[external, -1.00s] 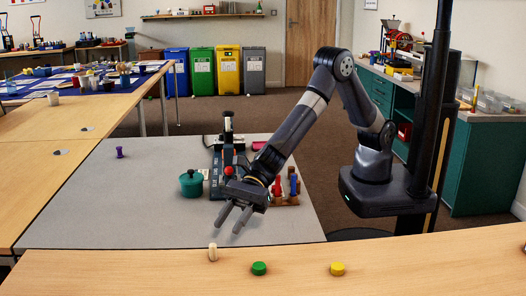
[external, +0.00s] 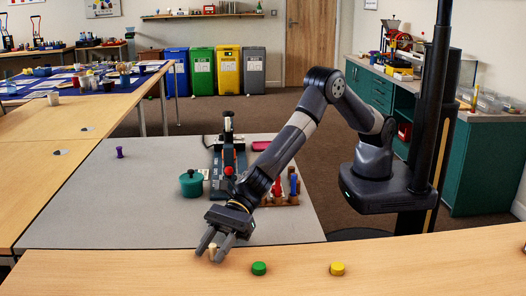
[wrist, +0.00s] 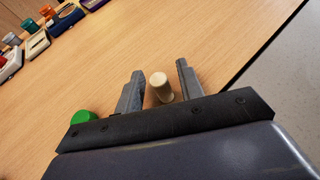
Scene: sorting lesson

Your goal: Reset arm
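In the wrist view the upright cream peg (wrist: 161,86) is between the fingertips (wrist: 160,80), closer to the left finger, with a gap to the right one. My arm reaches forward and down, away from its column.
A green cap (external: 259,268) and a yellow cap (external: 337,268) lie right of my gripper on the wooden table (external: 430,270). Behind, the grey table (external: 100,220) holds a green pot (external: 191,184), a dark device (external: 228,160), a peg rack (external: 283,200) and a purple peg (external: 119,152).

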